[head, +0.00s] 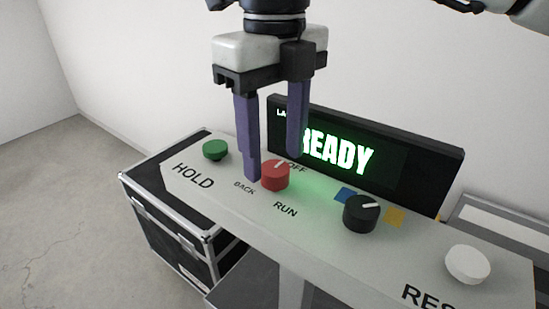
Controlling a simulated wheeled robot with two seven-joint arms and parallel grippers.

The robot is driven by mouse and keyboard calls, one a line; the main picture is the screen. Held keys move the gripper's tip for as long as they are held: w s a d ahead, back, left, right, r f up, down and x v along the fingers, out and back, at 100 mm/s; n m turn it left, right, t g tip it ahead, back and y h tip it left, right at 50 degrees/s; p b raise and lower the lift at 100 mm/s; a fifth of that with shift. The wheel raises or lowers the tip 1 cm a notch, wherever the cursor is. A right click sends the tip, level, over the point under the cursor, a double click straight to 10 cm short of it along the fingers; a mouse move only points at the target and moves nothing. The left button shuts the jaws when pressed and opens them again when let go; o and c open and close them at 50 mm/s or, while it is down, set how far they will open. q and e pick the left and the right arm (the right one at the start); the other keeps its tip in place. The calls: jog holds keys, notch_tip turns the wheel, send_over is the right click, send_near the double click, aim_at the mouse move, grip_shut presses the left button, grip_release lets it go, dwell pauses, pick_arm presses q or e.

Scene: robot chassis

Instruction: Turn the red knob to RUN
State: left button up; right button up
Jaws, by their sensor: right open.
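The red knob (275,178) sits on the sloped light panel. Its white pointer line points away from me, roughly toward the OFF label (298,167), which is partly covered. The BACK label (245,188) is to its left and the RUN label (285,210) is in front of it. My right gripper (275,168) comes down from above, open, with its purple fingers straddling the knob. One finger is at the knob's left and the other is behind it to the right. I cannot tell whether either finger touches it. My left gripper is not in view.
A green button (215,150) by HOLD is to the left. A black knob (361,213) and a white button (467,264) are to the right. The display (395,170) reading READY stands behind, close to the right finger. A black case (170,225) is at the left.

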jog(key=shift+f, duration=1)
jog(key=c, duration=1)
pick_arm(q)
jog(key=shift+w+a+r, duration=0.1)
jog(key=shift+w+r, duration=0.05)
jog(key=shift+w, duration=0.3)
pick_arm(e)
jog(key=shift+c, duration=0.2)
